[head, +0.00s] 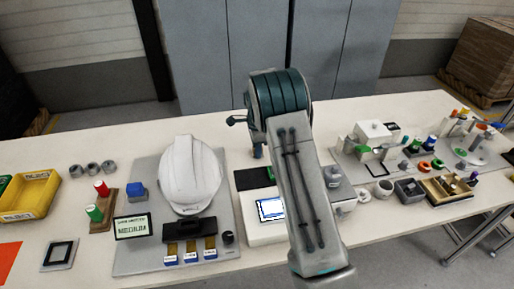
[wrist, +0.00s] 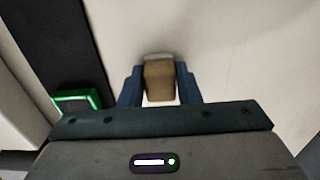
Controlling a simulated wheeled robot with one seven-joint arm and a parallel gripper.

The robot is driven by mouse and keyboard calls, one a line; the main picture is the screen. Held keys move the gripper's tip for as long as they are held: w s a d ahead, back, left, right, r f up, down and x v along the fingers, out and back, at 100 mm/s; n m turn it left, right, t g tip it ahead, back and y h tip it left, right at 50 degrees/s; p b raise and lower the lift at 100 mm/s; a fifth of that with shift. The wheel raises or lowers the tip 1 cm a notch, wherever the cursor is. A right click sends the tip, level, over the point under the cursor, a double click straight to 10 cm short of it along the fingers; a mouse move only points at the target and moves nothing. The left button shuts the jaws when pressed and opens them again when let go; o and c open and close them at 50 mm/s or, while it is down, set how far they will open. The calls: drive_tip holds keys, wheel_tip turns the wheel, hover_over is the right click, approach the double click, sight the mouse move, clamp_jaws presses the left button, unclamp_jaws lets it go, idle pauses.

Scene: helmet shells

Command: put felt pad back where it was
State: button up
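In the wrist view my gripper (wrist: 160,85) has its two blue fingers against the sides of a small tan-brown block (wrist: 159,82) with a pale grey far end. I take this block to be the felt pad, though its material is not clear. A pale surface lies beyond it; whether the block touches that surface I cannot tell. In the head view my gripper and the block are mostly hidden behind my arm, above the middle of the table.
A white helmet shell (head: 190,174) rests on a grey board (head: 135,262) with a "MEDIUM" sign (head: 132,226). A yellow bin (head: 30,196) stands at left. A device with a lit screen (head: 270,209) is beside my arm. Several small parts crowd the right. A green-lit item (wrist: 76,101) is near my gripper.

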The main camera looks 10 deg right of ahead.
drive_tip(key=o, duration=0.4)
wheel_tip(320, 180, up, 12)
drive_tip(key=s+r+n, duration=0.4)
drive_tip(key=s+r, duration=0.2)
drive_tip(key=s, duration=0.1)
drive_tip(key=s+n+t, duration=0.1)
drive_tip(key=s+n, duration=0.3)
drive_tip(key=s, duration=0.6)
drive_tip(key=s+n+t, duration=0.1)
drive_tip(key=s+n, duration=0.4)
drive_tip(key=s, duration=0.4)
drive_tip(key=s+n, duration=0.4)
drive_tip(key=s, duration=0.6)
drive_tip(key=shift+s+d+r+n+t, duration=0.1)
drive_tip(key=shift+s+r+n+t, duration=0.25)
drive_tip(key=shift+n+t, duration=0.05)
